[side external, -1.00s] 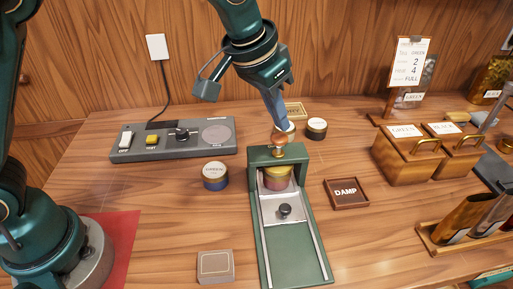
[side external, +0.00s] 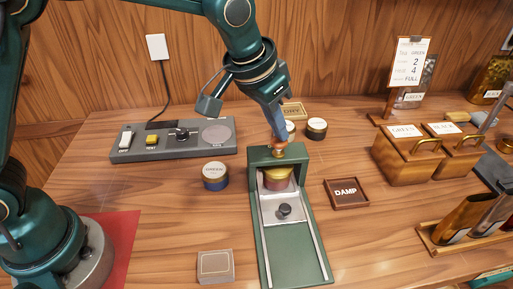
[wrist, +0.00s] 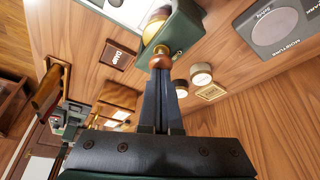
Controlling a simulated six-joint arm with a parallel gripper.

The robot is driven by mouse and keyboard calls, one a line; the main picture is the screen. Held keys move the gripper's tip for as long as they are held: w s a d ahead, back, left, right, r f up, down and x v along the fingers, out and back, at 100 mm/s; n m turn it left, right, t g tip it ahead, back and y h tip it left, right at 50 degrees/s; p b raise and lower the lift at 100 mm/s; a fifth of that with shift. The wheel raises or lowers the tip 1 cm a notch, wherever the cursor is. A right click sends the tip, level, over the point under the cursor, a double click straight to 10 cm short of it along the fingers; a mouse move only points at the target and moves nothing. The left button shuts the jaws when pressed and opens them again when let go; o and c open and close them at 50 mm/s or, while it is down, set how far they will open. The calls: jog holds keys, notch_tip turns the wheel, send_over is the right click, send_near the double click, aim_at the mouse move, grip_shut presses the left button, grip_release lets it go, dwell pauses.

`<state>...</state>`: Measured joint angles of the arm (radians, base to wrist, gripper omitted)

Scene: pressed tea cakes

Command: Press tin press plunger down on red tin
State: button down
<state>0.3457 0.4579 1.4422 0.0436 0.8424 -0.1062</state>
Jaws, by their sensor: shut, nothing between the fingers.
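The tin press (side external: 262,230) is a green frame with rails and a pale sliding plate on the table. Its copper-coloured plunger knob (side external: 279,151) stands on top of the bridge at the far end. A red tin (side external: 277,183) with a gold top sits under the bridge. My gripper (side external: 281,138) is shut and empty, with its fingertips at the plunger knob. In the wrist view the shut fingers meet the knob (wrist: 161,61), and the gold tin top (wrist: 155,29) shows beyond it.
A blue tin (side external: 215,177) stands left of the press. A DAMP tray (side external: 347,206) lies to its right, and a dark tin (side external: 316,128) stands behind. A grey console (side external: 170,146) is at the back left. Wooden boxes (side external: 405,160) stand at right.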

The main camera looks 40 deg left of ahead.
jog(key=shift+f, duration=0.25)
jog(key=shift+r, duration=2.35)
jog(key=shift+a+r, duration=0.1)
jog(key=s+a+r+n+t, duration=0.2)
jog(key=s+a+r, duration=0.5)
jog(key=s+a, duration=0.15)
jog(key=s+a+f+n+y, duration=0.1)
jog(key=s+a+f, duration=0.2)
jog(key=s+f, duration=0.5)
jog(key=s, duration=0.3)
jog(key=shift+s+a+f+g, duration=0.3)
jog(key=shift+s+a+g, duration=0.05)
jog(key=shift+a+g, duration=0.05)
